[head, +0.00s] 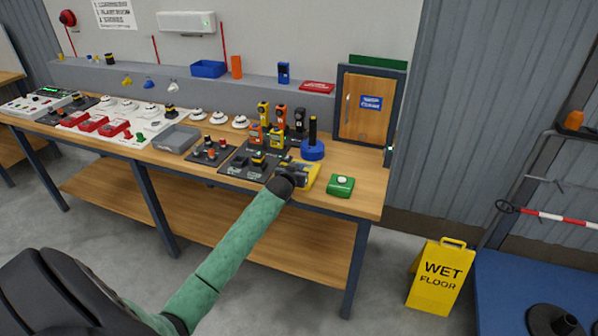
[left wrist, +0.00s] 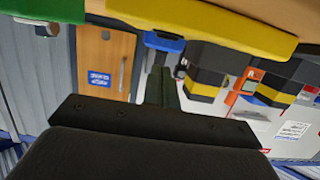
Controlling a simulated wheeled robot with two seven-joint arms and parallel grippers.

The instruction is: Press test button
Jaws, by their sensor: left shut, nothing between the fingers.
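My left gripper (head: 301,178) is shut and empty at the front edge of the workbench, at or just over a yellow box (head: 312,171). It hides part of that box, and I cannot tell whether it touches. In the left wrist view the closed fingers (left wrist: 162,84) point away from the camera, and the yellow box (left wrist: 205,27) spans the top. A green box (head: 340,187) with a pale round button on top sits just right of the gripper. I cannot read which button is the test button. My right gripper is in neither view.
Handheld detectors (head: 277,137) and a blue round stand (head: 312,150) stand behind the gripper. A small wooden door (head: 362,112) is at the bench's back right. White round detectors (head: 197,114) and red units (head: 92,122) lie left. A yellow wet-floor sign (head: 438,277) stands on the floor.

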